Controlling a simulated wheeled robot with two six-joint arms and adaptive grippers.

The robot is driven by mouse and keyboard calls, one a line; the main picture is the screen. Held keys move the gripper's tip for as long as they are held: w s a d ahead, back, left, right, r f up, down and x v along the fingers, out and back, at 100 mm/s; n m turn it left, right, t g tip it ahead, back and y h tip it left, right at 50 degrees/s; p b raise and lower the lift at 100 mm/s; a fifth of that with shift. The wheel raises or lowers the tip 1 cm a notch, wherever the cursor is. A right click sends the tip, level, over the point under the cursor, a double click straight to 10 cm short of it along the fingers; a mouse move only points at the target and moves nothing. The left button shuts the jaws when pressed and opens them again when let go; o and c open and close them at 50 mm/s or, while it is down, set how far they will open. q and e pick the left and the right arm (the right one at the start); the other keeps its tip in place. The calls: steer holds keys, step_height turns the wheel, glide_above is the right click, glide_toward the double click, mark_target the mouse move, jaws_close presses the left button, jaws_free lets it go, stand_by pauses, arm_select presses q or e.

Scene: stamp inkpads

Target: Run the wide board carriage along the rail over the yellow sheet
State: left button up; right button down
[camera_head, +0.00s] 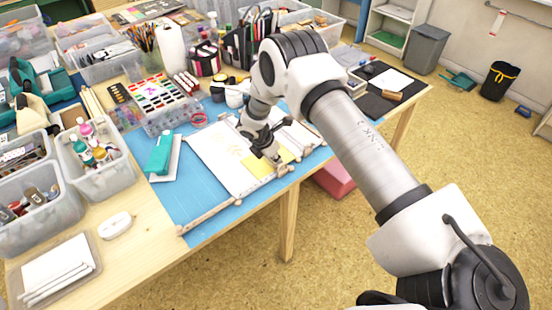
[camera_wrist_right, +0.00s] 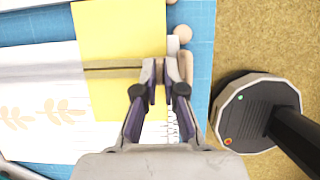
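The yellow sheet (camera_head: 257,168) lies across white paper on the blue mat; it also shows in the right wrist view (camera_wrist_right: 115,28). My right gripper (camera_head: 268,150) is low over the sheet's edge. In the wrist view its fingertips (camera_wrist_right: 158,72) are close together at the band's end. Whether they hold a part of the carriage is unclear. My left gripper is not in view.
The blue mat (camera_head: 190,200) has free room at its front left. A teal item (camera_head: 160,153) lies left of the paper. Bins, a paint set (camera_head: 165,103) and brushes crowd the back and left. A wooden peg (camera_wrist_right: 186,65) is beside the fingertips.

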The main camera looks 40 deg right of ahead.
steer(key=c, duration=1.3)
jaws_free()
steer(key=shift+s+f, duration=0.15)
steer(key=shift+f, duration=0.1)
steer(key=shift+c, duration=0.2)
steer(key=shift+o, duration=0.4)
steer(key=shift+w+f, duration=0.1)
steer(key=shift+w, duration=0.15)
steer(key=shift+r, duration=0.2)
steer(key=shift+r, duration=0.2)
steer(key=v, duration=0.7)
steer(key=shift+r, duration=0.25)
steer(key=shift+a, duration=0.15)
